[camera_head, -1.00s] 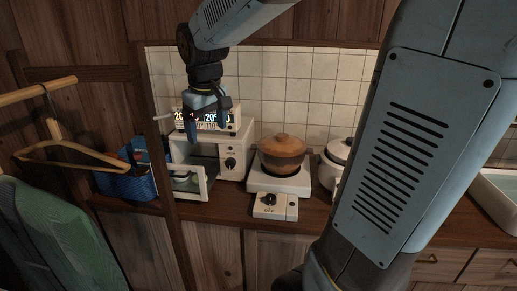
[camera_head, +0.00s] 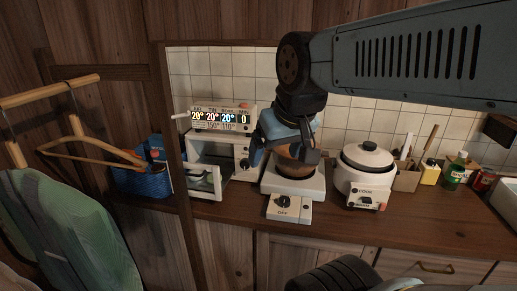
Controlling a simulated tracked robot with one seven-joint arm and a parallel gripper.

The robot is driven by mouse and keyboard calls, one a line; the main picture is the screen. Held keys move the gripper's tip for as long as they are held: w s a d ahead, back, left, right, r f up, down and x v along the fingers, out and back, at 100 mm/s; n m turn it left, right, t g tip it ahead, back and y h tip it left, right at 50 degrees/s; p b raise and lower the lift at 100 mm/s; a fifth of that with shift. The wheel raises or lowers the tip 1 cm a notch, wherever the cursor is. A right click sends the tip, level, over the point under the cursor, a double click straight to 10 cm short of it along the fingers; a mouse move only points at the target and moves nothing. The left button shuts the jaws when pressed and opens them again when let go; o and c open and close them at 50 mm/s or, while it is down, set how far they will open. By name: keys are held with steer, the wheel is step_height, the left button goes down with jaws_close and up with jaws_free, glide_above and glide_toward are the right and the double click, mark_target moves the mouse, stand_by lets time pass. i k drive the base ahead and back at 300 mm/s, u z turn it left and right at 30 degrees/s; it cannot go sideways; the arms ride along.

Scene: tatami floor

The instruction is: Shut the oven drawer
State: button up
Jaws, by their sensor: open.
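The white oven (camera_head: 243,156) stands on the wooden counter left of centre, with a dark knob on its front right. Its front panel, the drawer (camera_head: 205,194), stands open toward the left front, with a dark cavity behind it. My gripper (camera_head: 282,158) is open and empty. It is right of the oven, in front of the brown pot (camera_head: 297,170), and hides much of the pot and part of the oven's right side. It is apart from the drawer; I cannot tell if it touches the pot.
A display unit (camera_head: 222,117) sits on the oven. The pot stands on a white cooker (camera_head: 290,187). A rice cooker (camera_head: 363,178) and bottles (camera_head: 455,168) stand to the right. A wooden post (camera_head: 182,215) and blue basket (camera_head: 143,181) are at left.

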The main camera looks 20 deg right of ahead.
mark_target(200, 188)
steer(key=u, duration=0.65)
steer(key=k, duration=1.35)
steer(key=z, duration=0.65)
steer(key=i, duration=1.05)
steer(key=u, duration=0.05)
